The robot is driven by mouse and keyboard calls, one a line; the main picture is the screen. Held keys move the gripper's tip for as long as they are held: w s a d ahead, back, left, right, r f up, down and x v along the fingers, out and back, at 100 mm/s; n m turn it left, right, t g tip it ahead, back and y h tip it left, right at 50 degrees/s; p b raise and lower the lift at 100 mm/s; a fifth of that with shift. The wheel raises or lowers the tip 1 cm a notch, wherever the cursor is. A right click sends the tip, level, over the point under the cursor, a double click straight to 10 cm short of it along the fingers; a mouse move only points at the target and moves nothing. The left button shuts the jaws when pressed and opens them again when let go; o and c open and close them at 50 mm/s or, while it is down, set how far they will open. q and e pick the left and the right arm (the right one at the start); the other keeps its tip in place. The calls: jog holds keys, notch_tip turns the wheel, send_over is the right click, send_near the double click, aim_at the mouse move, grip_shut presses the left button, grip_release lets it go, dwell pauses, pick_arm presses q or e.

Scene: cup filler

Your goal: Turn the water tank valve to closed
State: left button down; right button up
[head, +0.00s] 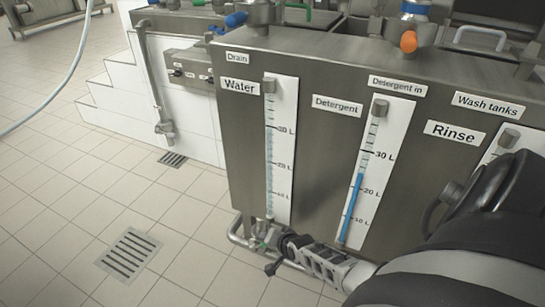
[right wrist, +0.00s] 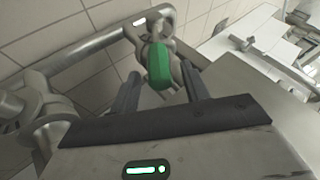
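The water tank (head: 241,150) is a steel tank with a "Water" label and a level gauge. Its valve is low at its base, with a green handle (right wrist: 158,66) on a metal pipe in the right wrist view. In the head view only a bit of green (head: 262,244) shows beside my right gripper (head: 272,252). In the right wrist view my right gripper (right wrist: 158,88) is open. The green handle shows between its spread fingers, with gaps on both sides. I cannot tell whether either finger touches it. My left gripper is not in view.
Pipes (head: 236,233) run along the tank's foot close to the gripper. A detergent gauge (head: 377,130) stands to the right. A floor drain (head: 129,253) lies at left on open tiled floor. White tiled steps (head: 115,95) stand behind.

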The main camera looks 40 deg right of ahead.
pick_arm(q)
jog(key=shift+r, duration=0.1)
pick_arm(e)
jog(key=shift+r, duration=0.1)
jog(key=shift+s+r+p, duration=0.15)
jog(key=shift+r+p, duration=0.15)
jog(key=shift+p, duration=0.1)
pick_arm(q)
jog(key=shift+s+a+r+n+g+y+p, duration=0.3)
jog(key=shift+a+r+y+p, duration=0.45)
jog(key=shift+p, duration=1.65)
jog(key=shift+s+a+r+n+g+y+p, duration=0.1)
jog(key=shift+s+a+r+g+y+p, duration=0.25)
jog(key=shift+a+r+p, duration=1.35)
pick_arm(e)
jog(key=p+v, duration=0.1)
jog(key=v, duration=1.4)
jog(key=shift+s, duration=0.2)
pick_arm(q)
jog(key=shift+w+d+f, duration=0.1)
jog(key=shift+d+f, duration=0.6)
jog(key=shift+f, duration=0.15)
